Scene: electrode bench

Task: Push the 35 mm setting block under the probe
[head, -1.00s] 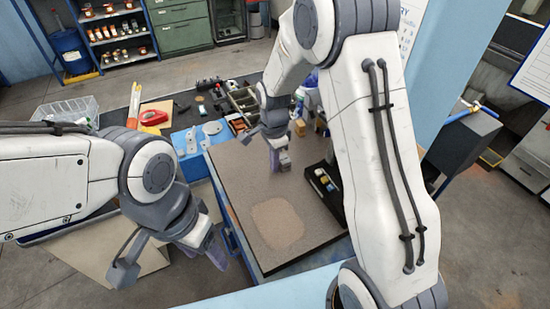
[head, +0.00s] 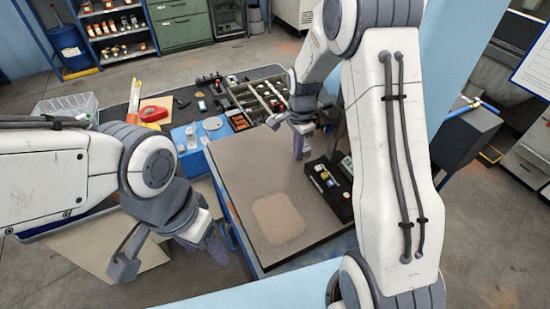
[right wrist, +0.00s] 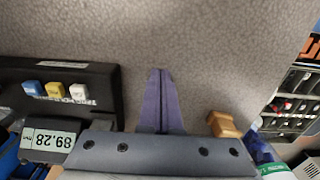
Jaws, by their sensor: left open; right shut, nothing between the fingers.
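A small tan block (right wrist: 224,125) stands on the grey stone plate (right wrist: 225,50), just right of my right gripper in the right wrist view. I cannot read a size on it, and the arm hides it in the head view. My right gripper (right wrist: 160,75) is shut and empty, its fingers apart from the block. In the head view my right gripper (head: 299,150) is over the far right part of the plate (head: 235,170). My left gripper (head: 170,262) is open and empty, left of the plate. I cannot make out the probe.
A black tray (right wrist: 105,75) with blue, yellow and white pieces lies along the plate's right side; it also shows in the head view (head: 340,207). Beside it a display (right wrist: 52,140) reads 89.28. A parts organiser (head: 262,97) stands behind. The plate's near part is clear.

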